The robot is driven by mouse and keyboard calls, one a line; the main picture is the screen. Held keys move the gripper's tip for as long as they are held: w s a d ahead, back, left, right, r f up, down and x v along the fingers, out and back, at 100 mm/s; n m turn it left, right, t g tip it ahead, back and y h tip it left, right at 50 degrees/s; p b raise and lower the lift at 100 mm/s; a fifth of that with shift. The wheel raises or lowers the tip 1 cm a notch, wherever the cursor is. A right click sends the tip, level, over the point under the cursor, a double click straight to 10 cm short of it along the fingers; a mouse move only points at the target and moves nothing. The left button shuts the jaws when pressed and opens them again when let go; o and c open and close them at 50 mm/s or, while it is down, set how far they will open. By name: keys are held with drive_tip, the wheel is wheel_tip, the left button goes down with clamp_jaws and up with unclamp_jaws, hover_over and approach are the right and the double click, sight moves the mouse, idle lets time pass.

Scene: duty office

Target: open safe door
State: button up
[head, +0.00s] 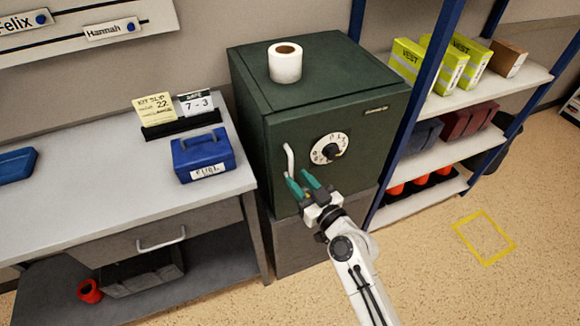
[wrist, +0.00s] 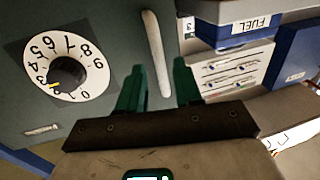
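The dark green safe (head: 345,75) stands in the middle of the head view, with its door (head: 375,140) shut. The door carries a white numbered dial (head: 330,148) with a black knob and, left of it, a pale upright handle (head: 289,160). In the wrist view the dial (wrist: 68,68) is at left and the handle (wrist: 154,50) is at upper middle. My gripper (head: 300,180) is at the handle's lower end, below and left of the dial. Its green fingers (wrist: 160,82) are apart, with the handle lined up between them; contact cannot be told.
A paper roll (head: 285,63) stands on the safe. On the left, a desk (head: 75,165) holds a blue box (head: 203,157) and a card holder (head: 180,122) reading 22 and 7-3. A blue-framed shelf (head: 490,95) stands close on the right. Floor (head: 430,270) is clear in front.

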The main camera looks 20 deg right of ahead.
sight(292, 173)
drive_tip(key=shift+w+a+p, duration=0.2)
drive_tip(key=shift+w, duration=0.95)
drive_tip(key=shift+w+a+p, duration=0.15)
drive_tip(key=shift+w+a, duration=0.05)
drive_tip(key=shift+w, duration=0.9)
clamp_jaws()
